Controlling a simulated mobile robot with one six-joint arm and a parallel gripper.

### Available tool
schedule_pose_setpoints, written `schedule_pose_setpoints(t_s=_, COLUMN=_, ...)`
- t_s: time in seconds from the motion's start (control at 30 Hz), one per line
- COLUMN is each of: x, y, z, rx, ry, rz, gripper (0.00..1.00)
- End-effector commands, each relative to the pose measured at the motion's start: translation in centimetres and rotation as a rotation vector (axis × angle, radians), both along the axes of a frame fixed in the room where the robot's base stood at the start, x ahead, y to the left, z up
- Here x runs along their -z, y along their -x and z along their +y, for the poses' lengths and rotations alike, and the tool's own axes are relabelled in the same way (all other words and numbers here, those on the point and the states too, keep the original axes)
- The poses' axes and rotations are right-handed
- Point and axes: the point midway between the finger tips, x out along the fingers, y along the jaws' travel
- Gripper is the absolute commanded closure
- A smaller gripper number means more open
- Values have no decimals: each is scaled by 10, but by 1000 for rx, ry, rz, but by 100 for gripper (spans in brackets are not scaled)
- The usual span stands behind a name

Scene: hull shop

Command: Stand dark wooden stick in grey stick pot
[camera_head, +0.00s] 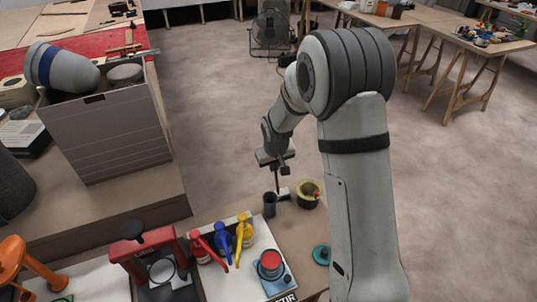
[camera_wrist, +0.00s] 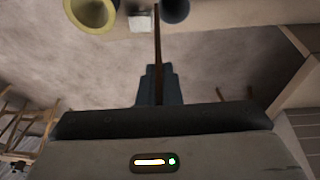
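My gripper (camera_head: 276,165) is above the far edge of the bench. In the wrist view its fingers (camera_wrist: 158,85) are closed around the dark wooden stick (camera_wrist: 157,40), which extends out from between them. In the head view the stick (camera_head: 277,182) shows as a thin dark line pointing down below the gripper. The grey stick pot (camera_head: 270,205) stands upright on the bench, just left of and nearer than the stick. In the wrist view the pot (camera_wrist: 174,9) is cut off at the top edge, beside the stick's end. The stick appears to be outside the pot.
A yellow-rimmed pot (camera_head: 308,194) with something red inside stands right of the grey pot. A small white item (camera_head: 284,191) lies between them.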

Motion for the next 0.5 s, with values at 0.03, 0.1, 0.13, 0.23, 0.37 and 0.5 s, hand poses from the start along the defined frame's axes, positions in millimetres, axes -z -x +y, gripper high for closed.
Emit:
schedule_pose_setpoints(t_s=0.03, x=-10, y=-4, z=11, rx=-29, ry=-7, rz=-5, gripper=100)
schedule_pose_setpoints(t_s=0.1, x=-16, y=-8, z=20, rx=-58, ry=-16, rz=-8, gripper=100)
schedule_pose_setpoints(t_s=0.13, x=-18, y=-9, z=23, rx=-67, ry=-16, rz=-9, gripper=100)
schedule_pose_setpoints(t_s=0.23, x=-18, y=-10, z=27, rx=-80, ry=-21, rz=-10, gripper=100)
schedule_pose_setpoints(t_s=0.37, x=-13, y=-9, z=27, rx=-80, ry=-20, rz=-9, gripper=100)
schedule_pose_setpoints(t_s=0.5, x=-4, y=-9, z=27, rx=-79, ry=-19, rz=-9, gripper=100)
